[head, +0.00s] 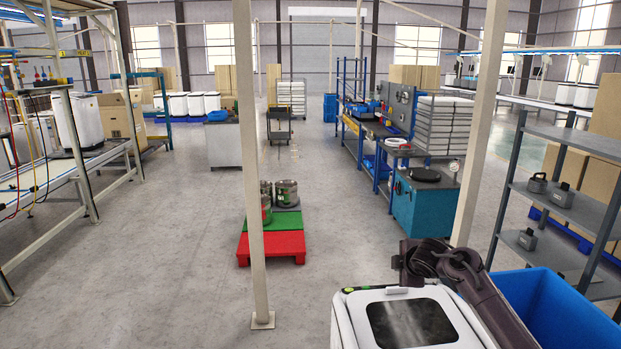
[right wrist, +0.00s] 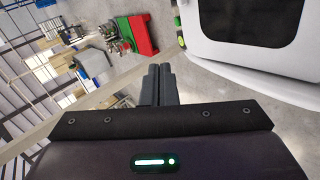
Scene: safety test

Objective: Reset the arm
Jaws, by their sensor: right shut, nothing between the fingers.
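My right arm (head: 485,290) is dark and comes up from the bottom right in the head view, bent at its top beside a pale post. My right gripper (right wrist: 159,70) shows in the right wrist view with its two dark fingers together and nothing between them. It is beside a white unit with a dark window (right wrist: 252,20), with no contact visible. The same white unit (head: 345,322) is at the bottom of the head view, left of the arm. My left arm and gripper are not in view.
A blue bin (head: 560,312) stands right of my arm, in front of a grey shelf rack (head: 510,190). Thin pale posts (head: 251,170) rise from the floor. A red and green pallet (head: 272,243) carries metal pots. The grey floor to the left is clear.

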